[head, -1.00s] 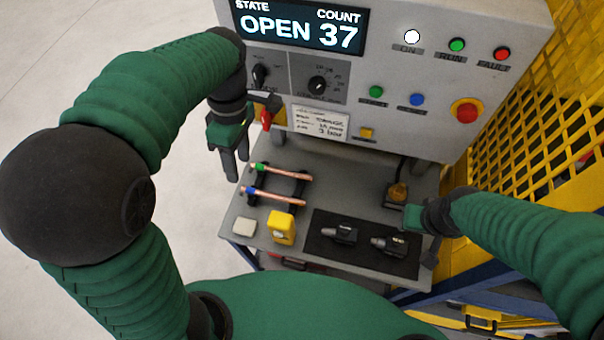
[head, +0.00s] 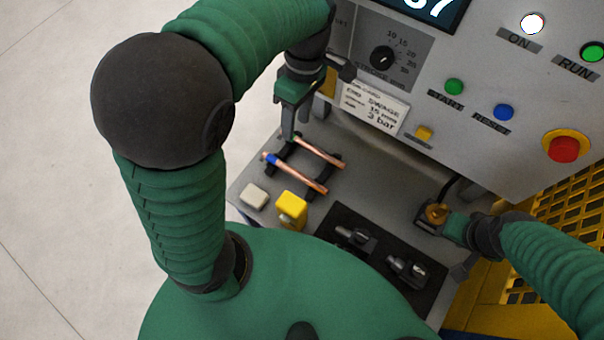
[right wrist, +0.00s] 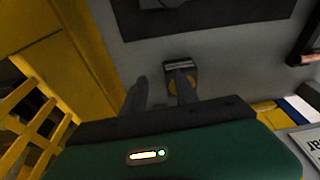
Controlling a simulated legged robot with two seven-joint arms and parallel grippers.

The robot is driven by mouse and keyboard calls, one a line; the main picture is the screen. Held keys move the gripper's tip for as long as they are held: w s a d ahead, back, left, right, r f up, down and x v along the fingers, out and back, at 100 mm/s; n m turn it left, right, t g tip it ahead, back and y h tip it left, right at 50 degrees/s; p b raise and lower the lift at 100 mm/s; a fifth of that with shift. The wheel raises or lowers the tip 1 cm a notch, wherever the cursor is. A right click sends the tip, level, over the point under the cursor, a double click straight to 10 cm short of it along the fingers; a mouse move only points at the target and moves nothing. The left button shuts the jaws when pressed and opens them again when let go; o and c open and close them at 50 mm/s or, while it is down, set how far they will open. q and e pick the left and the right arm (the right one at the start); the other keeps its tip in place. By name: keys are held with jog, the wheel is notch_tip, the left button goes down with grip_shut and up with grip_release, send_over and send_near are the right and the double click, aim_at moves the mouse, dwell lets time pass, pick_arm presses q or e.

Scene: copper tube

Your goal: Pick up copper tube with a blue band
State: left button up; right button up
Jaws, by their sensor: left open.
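The copper tube with a blue band (head: 300,175) lies across a black rack, its blue band at the left end. A second copper tube, with a green band (head: 320,153), lies behind it on the same rack. My left gripper (head: 289,130) is open and empty, pointing down by the banded ends of the tubes, nearest the green-banded one. It looks apart from the blue-banded tube. My right gripper (right wrist: 162,88) has its fingers apart, near a small fixture with a brass part (right wrist: 181,86). A copper tube end (right wrist: 302,59) shows at that view's right edge.
A yellow block (head: 291,205) and a pale block (head: 253,196) stand in front of the rack. A black mat (head: 345,222) holds two dark tools. The machine panel (head: 450,120) with buttons rises behind. Yellow mesh (head: 555,220) stands at the right.

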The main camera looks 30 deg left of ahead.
pick_arm(q)
send_near(285, 164)
jog(key=f, duration=0.1)
jog(key=d+f, duration=0.1)
jog(key=f, duration=0.1)
jog(key=s+d+f+b, duration=0.1)
jog(key=f, duration=0.1)
jog(key=shift+s+f, duration=0.1)
jog(key=shift+f, duration=0.05)
jog(key=f, duration=0.1)
jog(key=a+f, duration=0.1)
jog(key=f, duration=0.1)
jog(key=shift+s+a+f, duration=0.25)
jog(key=shift+s+a, duration=0.05)
jog(key=shift+a, duration=0.35)
jog(key=shift+d, duration=0.35)
jog(key=c, duration=0.5)
jog(key=shift+d+r, duration=0.15)
jog(key=shift+d, duration=0.35)
grip_shut()
jog(key=shift+a, duration=0.1)
pick_arm(e)
jog(key=shift+a+f, duration=0.35)
jog(key=shift+f, duration=0.35)
